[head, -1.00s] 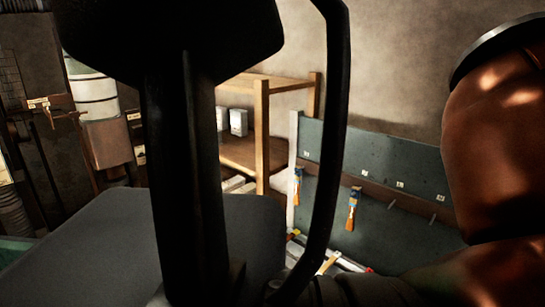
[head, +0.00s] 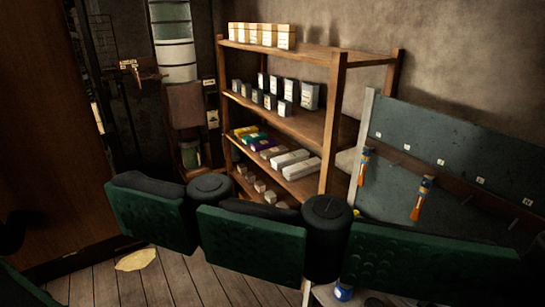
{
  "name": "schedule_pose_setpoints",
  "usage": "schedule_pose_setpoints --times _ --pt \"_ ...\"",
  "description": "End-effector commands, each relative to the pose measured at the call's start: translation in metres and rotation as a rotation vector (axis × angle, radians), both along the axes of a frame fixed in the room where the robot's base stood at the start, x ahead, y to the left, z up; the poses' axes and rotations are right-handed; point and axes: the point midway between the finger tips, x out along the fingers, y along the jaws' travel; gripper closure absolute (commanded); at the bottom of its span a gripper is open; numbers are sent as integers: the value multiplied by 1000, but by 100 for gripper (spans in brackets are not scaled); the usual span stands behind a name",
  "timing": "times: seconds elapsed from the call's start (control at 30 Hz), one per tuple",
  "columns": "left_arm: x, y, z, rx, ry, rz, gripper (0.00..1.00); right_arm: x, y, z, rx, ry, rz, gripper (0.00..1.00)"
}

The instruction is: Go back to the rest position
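Neither of my grippers shows in the head view. No handwheel or press can be made out in this view. A row of dark green blocks (head: 250,243) with black round pieces between them crosses the front of the view. I cannot tell what this row belongs to. It hides the bottom of the shelf behind it.
A wooden shelf (head: 339,130) with boxes on several levels stands against the back wall. A grey-green tool board (head: 455,150) with orange-handled tools (head: 422,197) is at the right. A brown panel (head: 45,150) fills the left. Plank floor (head: 180,275) shows at lower left.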

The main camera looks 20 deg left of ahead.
Motion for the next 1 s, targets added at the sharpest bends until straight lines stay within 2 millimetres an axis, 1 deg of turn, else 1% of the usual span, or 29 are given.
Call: schedule_pose_setpoints --times 0.03,0.17,0.27,0.37,0.47,0.57,0.67,0.77,0.8,0.87,0.9,0.97,1.0 --pt "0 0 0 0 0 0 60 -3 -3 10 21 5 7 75" --pt "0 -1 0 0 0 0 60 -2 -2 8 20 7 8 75" --pt "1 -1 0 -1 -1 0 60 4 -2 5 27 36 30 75" --pt "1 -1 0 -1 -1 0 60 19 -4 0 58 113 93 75" --pt "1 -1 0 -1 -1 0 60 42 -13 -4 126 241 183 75" --pt "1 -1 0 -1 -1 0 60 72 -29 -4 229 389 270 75" --pt "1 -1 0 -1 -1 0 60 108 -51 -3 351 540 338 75" --pt "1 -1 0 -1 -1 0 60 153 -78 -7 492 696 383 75" --pt "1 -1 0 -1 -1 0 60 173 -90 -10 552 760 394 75" --pt "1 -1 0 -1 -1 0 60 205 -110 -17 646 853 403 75" --pt "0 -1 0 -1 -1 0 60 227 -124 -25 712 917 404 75" --pt "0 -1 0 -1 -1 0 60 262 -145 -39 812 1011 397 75" --pt "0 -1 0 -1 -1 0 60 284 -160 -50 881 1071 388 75"
